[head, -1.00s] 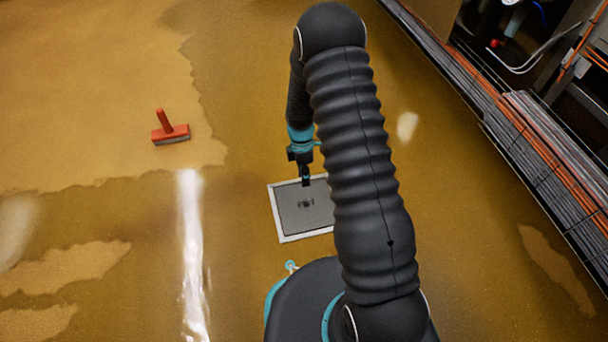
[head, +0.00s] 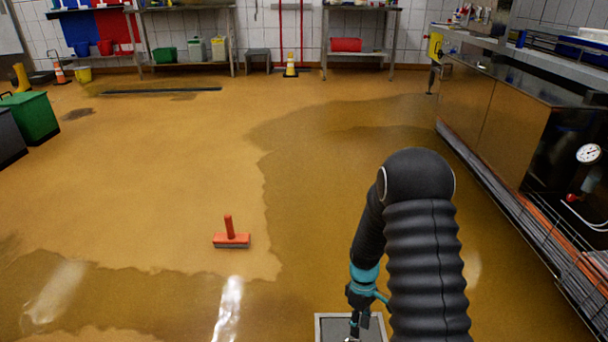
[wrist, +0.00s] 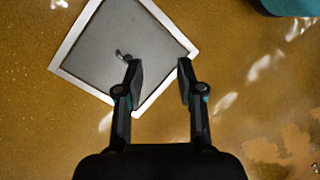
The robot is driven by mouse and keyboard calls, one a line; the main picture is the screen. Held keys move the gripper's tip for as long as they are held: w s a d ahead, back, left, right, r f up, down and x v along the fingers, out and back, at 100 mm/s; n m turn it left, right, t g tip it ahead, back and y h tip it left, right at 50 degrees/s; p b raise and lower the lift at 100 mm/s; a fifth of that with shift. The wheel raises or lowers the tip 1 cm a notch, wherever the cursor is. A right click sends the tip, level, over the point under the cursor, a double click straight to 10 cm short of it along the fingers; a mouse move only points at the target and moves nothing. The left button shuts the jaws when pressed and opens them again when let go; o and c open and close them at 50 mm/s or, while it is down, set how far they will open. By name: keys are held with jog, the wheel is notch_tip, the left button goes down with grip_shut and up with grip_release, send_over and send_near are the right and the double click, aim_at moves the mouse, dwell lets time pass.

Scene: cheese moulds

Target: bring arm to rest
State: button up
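My gripper (wrist: 160,82) shows in the wrist view with its two fingers apart and nothing between them. It points down over the wet floor, at the edge of a grey square floor plate (wrist: 105,45) with a pale frame. In the head view my gripper (head: 358,328) hangs at the lower middle, partly behind my dark ribbed arm. The floor plate (head: 330,326) shows only in part there, cut off by the bottom edge.
A steel counter (head: 505,105) with pipes below runs along the right. Tables and a cone (head: 290,66) line the back wall. The middle floor is open.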

jog(key=s+r+m+t+p, duration=0.3)
jog(key=s+r, duration=0.3)
jog(key=r, duration=1)
jog(key=s+r+m+t+p, duration=0.3)
jog(key=s+r, duration=0.3)
jog(key=r, duration=1)
jog(key=s+r+m+t+p, duration=0.3)
jog(key=s+r, duration=0.4)
jog(key=r, duration=0.9)
jog(key=shift+r+p, duration=0.4)
jog(key=shift+p, duration=0.3)
jog(key=shift+s, duration=0.1)
